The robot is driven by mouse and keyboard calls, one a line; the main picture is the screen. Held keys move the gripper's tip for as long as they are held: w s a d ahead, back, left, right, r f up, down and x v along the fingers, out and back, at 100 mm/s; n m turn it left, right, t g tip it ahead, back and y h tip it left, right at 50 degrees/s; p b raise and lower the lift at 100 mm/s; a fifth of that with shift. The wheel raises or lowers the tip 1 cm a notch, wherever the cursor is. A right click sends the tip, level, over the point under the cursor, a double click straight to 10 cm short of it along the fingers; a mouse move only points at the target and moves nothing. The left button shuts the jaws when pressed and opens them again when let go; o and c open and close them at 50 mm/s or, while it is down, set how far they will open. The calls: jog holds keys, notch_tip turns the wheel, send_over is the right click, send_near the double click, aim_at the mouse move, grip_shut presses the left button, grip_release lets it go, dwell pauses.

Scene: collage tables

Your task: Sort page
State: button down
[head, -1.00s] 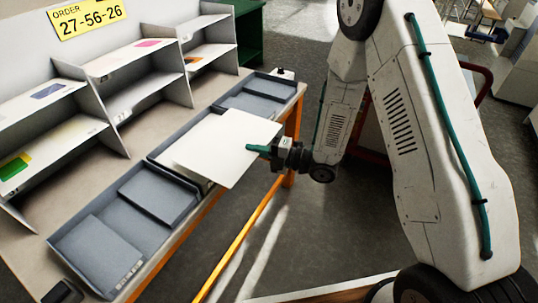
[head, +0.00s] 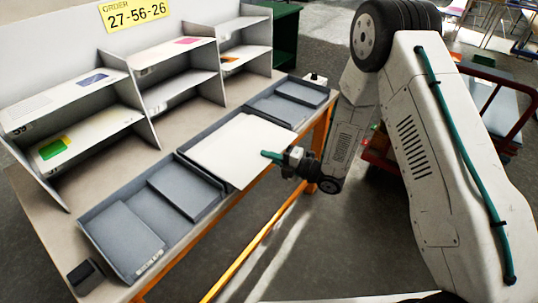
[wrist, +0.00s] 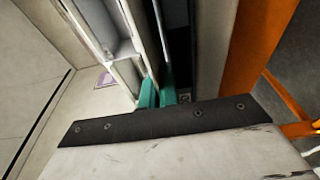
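My gripper (head: 268,156) is at the right edge of a blank white page (head: 235,146). Its teal fingers are closed on that edge. The page lies almost level over the middle grey tray (head: 200,170) on the table's front side and hides most of it. I cannot tell whether the page touches the tray. In the wrist view the teal fingers (wrist: 158,94) stand close together, with only a thin gap between them. A white shelf rack (head: 140,75) stands behind the trays. Its shelves hold sheets with blue (head: 92,78), green (head: 53,148), magenta (head: 188,41) and orange (head: 231,62) marks.
A left grey tray (head: 123,262) and a right grey tray (head: 300,95) flank the page. A yellow sign (head: 133,13) reads "ORDER 27-56-26". A small black object (head: 85,276) sits at the table's near left corner. A red-framed cart (head: 505,110) stands at the right. Bare table separates rack and trays.

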jog(key=c, duration=1.6)
grip_release()
jog(key=v, duration=0.8)
